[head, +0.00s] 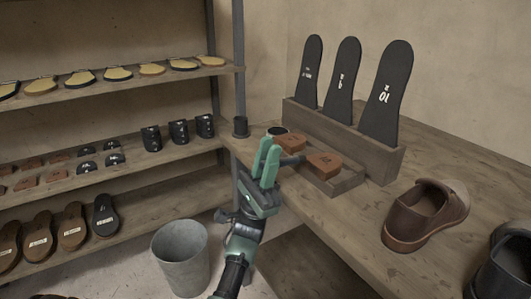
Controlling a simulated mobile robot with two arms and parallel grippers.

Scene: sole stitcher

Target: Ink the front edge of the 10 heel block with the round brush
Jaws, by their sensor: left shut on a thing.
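My left gripper (267,163), with green fingers, is over the near edge of the workbench. It is shut on a slim dark thing, apparently the round brush (292,160), which points right. The brush's dark end is close to the left side of a brown heel block (325,164); I cannot tell whether it touches. This block sits at the right of a low wooden tray, and another brown heel block (290,141) sits further left. The marks on the blocks are too small to read. A dark cup with a pale rim (278,131) stands behind my gripper. My right gripper is not in view.
A wooden rack (393,163) behind the blocks holds three dark sole templates, the right one marked 10 (387,90). A brown shoe (426,214) stands to the right. A grey bucket (181,258) is below left, and shelves (130,165) of shoe parts fill the left.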

